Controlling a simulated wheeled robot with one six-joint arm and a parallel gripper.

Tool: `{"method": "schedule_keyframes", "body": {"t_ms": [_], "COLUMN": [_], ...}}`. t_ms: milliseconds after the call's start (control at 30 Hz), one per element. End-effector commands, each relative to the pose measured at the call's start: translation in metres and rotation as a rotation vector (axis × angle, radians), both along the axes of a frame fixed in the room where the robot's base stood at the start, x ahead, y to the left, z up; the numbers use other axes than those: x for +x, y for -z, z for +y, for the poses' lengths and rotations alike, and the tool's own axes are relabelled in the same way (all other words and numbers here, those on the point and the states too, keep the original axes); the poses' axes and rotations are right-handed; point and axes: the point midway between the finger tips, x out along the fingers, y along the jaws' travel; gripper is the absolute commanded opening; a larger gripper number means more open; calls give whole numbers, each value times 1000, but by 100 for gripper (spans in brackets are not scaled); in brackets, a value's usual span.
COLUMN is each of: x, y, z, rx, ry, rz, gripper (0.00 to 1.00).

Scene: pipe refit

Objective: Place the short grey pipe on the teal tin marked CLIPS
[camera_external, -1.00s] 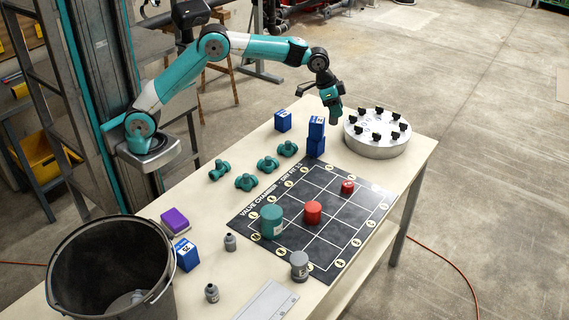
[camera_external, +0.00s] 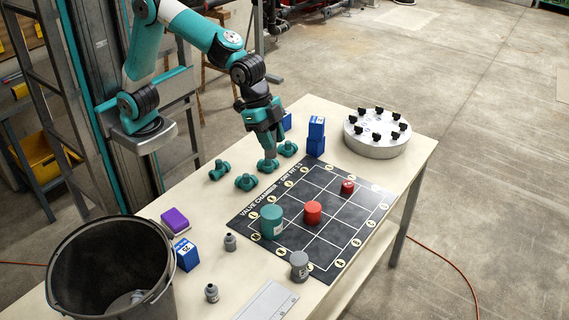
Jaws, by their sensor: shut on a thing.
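The teal tin (camera_external: 271,222) stands upright on the left part of the black gridded board; its lettering is too small to read. My gripper (camera_external: 271,148) points down above the row of teal pipe fittings, behind the teal tin and clear of it. It is shut on a small grey piece, which looks like the short grey pipe (camera_external: 274,156). The fingers hide most of it, so its shape and tilt are hard to tell.
Teal fittings (camera_external: 246,182) lie below and left of my gripper. The board (camera_external: 338,228) also holds red tins (camera_external: 313,212) and a grey cylinder (camera_external: 299,266). A black bucket (camera_external: 75,270) stands at front left.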

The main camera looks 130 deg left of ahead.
Motion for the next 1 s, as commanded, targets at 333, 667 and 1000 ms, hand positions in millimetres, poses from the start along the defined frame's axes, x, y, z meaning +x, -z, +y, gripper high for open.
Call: {"method": "schedule_keyframes", "body": {"t_ms": [333,667,1000], "x": [-2,-1,-1], "y": [84,153,193], "z": [-3,-2,-2], "rx": [-1,0,-1], "ry": [6,4,4], "rz": [10,3,4], "gripper": [10,10,10]}}
